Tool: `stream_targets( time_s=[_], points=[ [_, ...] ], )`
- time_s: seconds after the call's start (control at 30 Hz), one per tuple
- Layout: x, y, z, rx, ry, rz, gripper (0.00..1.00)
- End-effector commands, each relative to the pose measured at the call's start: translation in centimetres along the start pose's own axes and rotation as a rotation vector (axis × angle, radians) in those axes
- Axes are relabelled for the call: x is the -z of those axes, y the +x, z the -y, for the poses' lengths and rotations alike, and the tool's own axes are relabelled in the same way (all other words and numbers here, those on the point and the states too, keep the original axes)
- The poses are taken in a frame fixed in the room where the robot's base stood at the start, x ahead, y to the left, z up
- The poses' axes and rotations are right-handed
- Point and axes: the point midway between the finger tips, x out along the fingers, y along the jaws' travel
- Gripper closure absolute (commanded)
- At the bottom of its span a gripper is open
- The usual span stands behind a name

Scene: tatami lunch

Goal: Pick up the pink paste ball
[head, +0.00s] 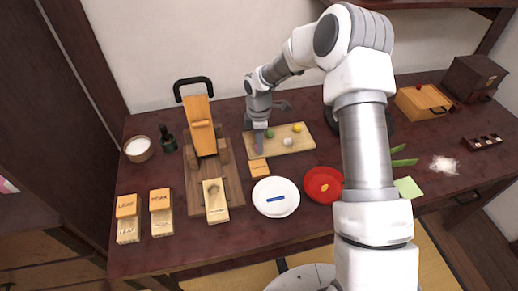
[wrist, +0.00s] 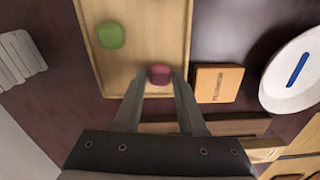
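The pink paste ball (wrist: 160,74) lies near the near edge of the light wooden board (wrist: 163,25) in the wrist view. My gripper (wrist: 157,80) is open, with one finger on each side of the ball's line. A green ball (wrist: 111,35) sits farther along the board, and shows in the head view (head: 270,134).
A labelled orange block (wrist: 218,83) stands just right of my gripper. A white plate (head: 263,207) with a blue strip and a red bowl (head: 315,194) are nearer. White (head: 287,141) and yellow (head: 297,128) balls share the board. A wooden press (head: 200,128) stands left.

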Motion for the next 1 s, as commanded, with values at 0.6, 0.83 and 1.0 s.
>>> stream_targets(
  time_s=[0.6,0.83,1.0],
  points=[
    [0.0,0.0,0.0,-0.001,0.000,0.000,1.00],
    [0.0,-0.4,0.0,-0.001,0.000,0.000,1.00],
    [0.0,-2.1,-0.1,-0.004,0.001,-0.001,1.00]
  ],
)
